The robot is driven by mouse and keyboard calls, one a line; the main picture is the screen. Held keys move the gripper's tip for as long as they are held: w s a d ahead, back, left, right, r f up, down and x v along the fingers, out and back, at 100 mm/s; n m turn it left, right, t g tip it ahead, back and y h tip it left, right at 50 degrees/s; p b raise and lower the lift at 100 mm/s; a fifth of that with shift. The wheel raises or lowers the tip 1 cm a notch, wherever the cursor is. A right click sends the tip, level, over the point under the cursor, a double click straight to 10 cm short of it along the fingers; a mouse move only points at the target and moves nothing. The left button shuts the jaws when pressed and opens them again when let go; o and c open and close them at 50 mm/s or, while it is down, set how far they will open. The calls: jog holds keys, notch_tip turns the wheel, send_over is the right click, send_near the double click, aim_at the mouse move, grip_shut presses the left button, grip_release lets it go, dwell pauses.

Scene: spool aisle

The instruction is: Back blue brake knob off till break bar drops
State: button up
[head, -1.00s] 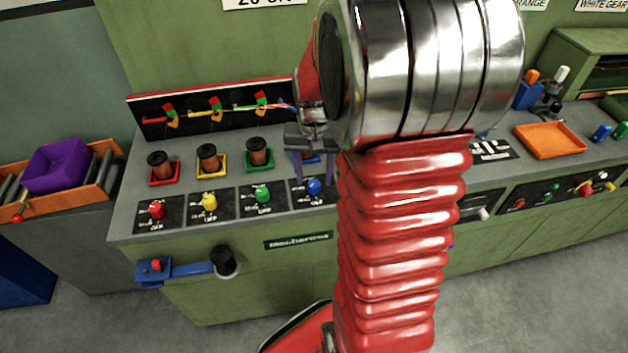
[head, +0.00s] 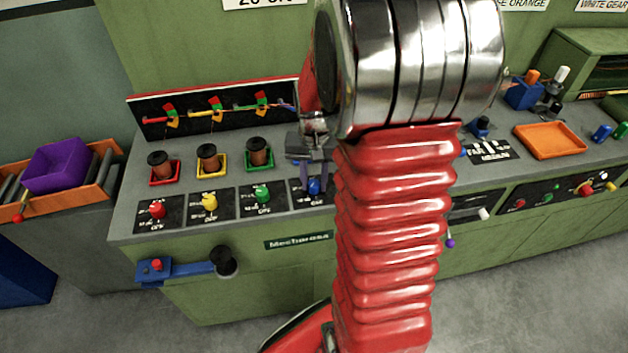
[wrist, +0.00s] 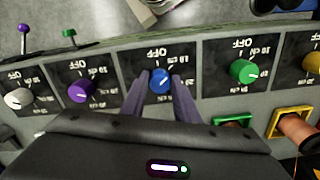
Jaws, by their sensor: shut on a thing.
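The blue brake knob (head: 314,187) sits on its dark dial plate at the right end of the row of red, yellow and green knobs on the bench. My gripper (head: 313,185) reaches down to it and is shut on it. In the wrist view the blue knob (wrist: 160,80) is between the two purple-grey fingers of my gripper (wrist: 162,86), with a white pointer mark on its face.
Spools in red, yellow and green trays (head: 259,167) stand behind the knobs. The green knob (wrist: 244,71) and purple knob (wrist: 82,90) flank the blue one closely. A blue crank with a black handle (head: 223,261) juts from the bench front. An orange tray (head: 550,141) lies further right.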

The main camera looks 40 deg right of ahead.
aim_at(314, 183)
jog(key=shift+c, duration=1.3)
jog(key=shift+n, duration=0.7)
jog(key=o, duration=1.1)
jog(key=shift+c, duration=0.2)
notch_tip(314, 183, up, 14)
jog(key=shift+f, duration=0.15)
